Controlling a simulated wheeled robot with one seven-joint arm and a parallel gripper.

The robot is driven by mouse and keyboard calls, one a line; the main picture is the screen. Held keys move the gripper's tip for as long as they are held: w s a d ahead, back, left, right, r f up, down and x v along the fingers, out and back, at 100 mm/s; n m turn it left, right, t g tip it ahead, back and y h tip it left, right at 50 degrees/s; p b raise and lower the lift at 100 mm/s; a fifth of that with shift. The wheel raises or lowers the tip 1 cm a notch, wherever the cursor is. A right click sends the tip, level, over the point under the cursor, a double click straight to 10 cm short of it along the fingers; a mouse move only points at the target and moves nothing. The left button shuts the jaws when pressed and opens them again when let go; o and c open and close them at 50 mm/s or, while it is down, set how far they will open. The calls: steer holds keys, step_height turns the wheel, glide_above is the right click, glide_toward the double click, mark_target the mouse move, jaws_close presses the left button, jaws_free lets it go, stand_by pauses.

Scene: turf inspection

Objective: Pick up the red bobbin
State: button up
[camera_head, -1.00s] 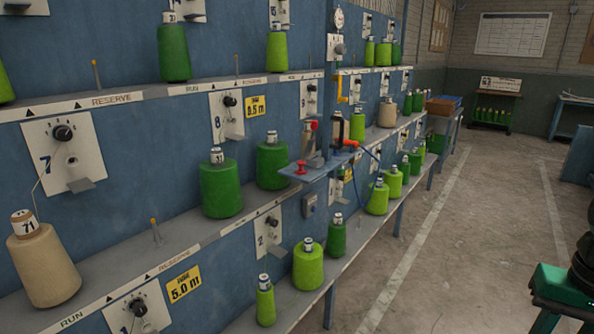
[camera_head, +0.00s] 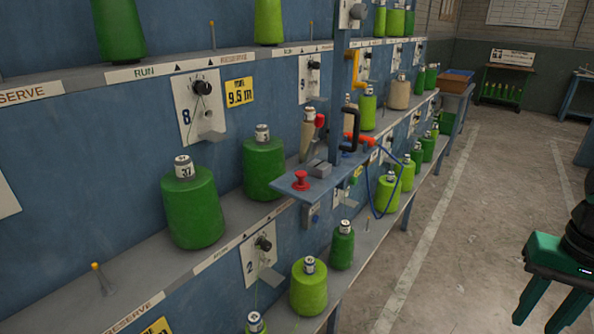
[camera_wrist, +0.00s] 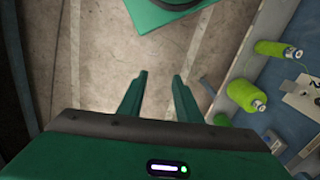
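A small red, spool-shaped piece (camera_head: 301,181), which looks like the red bobbin, stands on a small blue shelf (camera_head: 318,187) jutting from the blue rack. My gripper (camera_head: 544,318) is at the lower right of the head view, over the floor and well apart from the red piece. In the wrist view its two fingers (camera_wrist: 160,85) are spread with bare floor between them, so it is open and empty. The red piece does not show in the wrist view.
Green cones (camera_head: 193,208) stand along the rack ledges beside the small shelf. A grey block, a black handle (camera_head: 349,130) and a hanging blue cable (camera_head: 370,195) are close to the red piece. The concrete floor (camera_head: 470,240) to the right is open.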

steer(key=shift+w+d, duration=0.25)
steer(key=shift+w, duration=0.25)
